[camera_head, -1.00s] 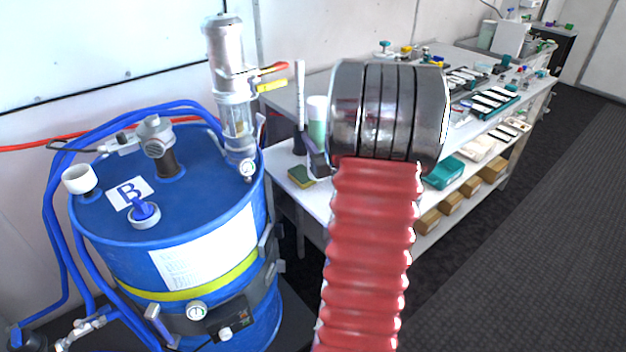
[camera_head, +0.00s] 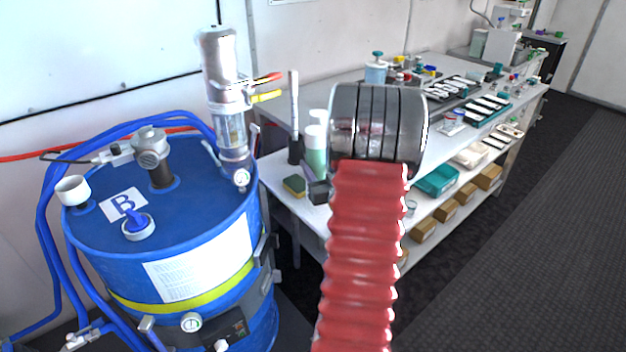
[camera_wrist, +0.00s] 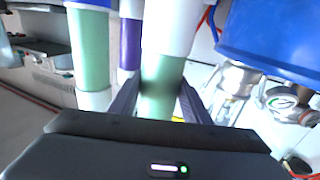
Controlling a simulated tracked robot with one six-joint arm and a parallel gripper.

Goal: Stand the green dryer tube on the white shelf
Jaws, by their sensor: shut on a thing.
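My gripper (camera_wrist: 158,98) is shut on a green tube (camera_wrist: 160,76) with white ends, held between its two dark fingers. In the head view my dark gripper (camera_head: 318,190) is beside a white-capped green tube (camera_head: 316,158), in front of the white bench. A second white cap (camera_head: 319,116) shows just behind it. In the wrist view a second green tube (camera_wrist: 90,48) with white ends stands to the left, apart from the fingers. The lower end of the held tube is hidden, so I cannot tell if it touches the white surface (camera_head: 275,174).
A blue drum (camera_head: 155,220) with hoses and a tall clear cylinder (camera_head: 228,100) is at left. A sponge (camera_head: 294,186) and a dark holder (camera_head: 295,150) are near my gripper. A teal tray (camera_head: 437,180) and brown boxes (camera_head: 450,210) are on the right.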

